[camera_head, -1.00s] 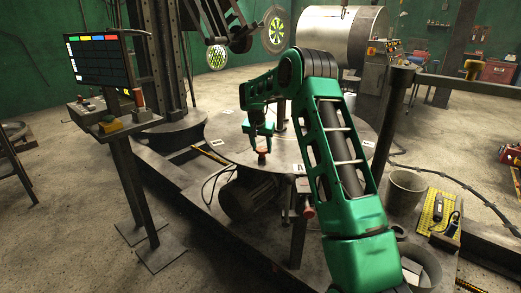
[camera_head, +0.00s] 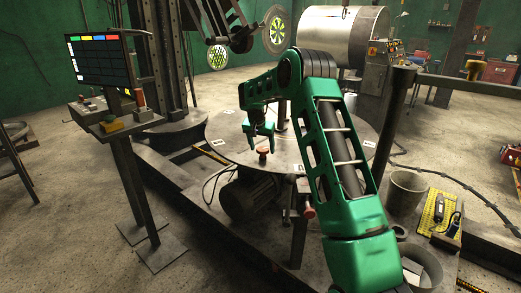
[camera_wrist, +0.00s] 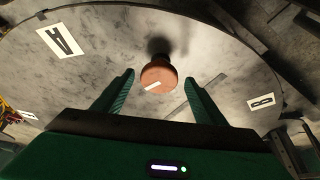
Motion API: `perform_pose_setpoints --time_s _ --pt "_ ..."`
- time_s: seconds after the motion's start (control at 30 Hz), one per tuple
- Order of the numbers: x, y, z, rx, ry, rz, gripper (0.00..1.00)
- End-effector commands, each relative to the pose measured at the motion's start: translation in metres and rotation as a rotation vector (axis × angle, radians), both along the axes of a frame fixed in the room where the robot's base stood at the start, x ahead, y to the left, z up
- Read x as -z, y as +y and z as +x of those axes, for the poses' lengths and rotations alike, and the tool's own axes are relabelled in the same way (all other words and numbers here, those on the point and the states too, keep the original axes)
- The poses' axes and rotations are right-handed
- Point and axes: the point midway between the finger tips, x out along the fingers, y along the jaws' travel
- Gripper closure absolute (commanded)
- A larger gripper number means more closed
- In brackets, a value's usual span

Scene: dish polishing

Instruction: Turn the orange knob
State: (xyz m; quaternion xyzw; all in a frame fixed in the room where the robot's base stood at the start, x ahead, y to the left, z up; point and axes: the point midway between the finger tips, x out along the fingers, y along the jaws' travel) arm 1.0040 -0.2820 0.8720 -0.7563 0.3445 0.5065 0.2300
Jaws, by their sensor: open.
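The orange knob (camera_head: 262,151) stands on the round grey table. In the wrist view the knob (camera_wrist: 158,77) is a round orange-brown cap with a white mark on its face, on a dark stem. My gripper (camera_head: 262,141) is at the knob, pointing down. In the wrist view my gripper (camera_wrist: 160,80) is open, with one green finger on each side of the knob. Gaps show between the fingers and the knob, and nothing is held. I cannot tell the exact height of the fingertips against the cap.
A control panel (camera_head: 103,60) stands left; a grey bucket (camera_head: 406,190) stands right.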

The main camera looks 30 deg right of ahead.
Motion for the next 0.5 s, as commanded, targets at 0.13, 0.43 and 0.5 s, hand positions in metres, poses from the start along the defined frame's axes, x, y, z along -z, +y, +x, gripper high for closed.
perform_pose_setpoints --time_s 0.13,0.43,0.5 --pt "-0.016 0.005 -0.003 -0.001 -0.002 -0.001 0.35" --pt "-0.067 0.022 -0.016 -0.002 -0.003 -0.001 0.35" --pt "-0.077 0.025 -0.019 -0.001 -0.002 -0.001 0.35"
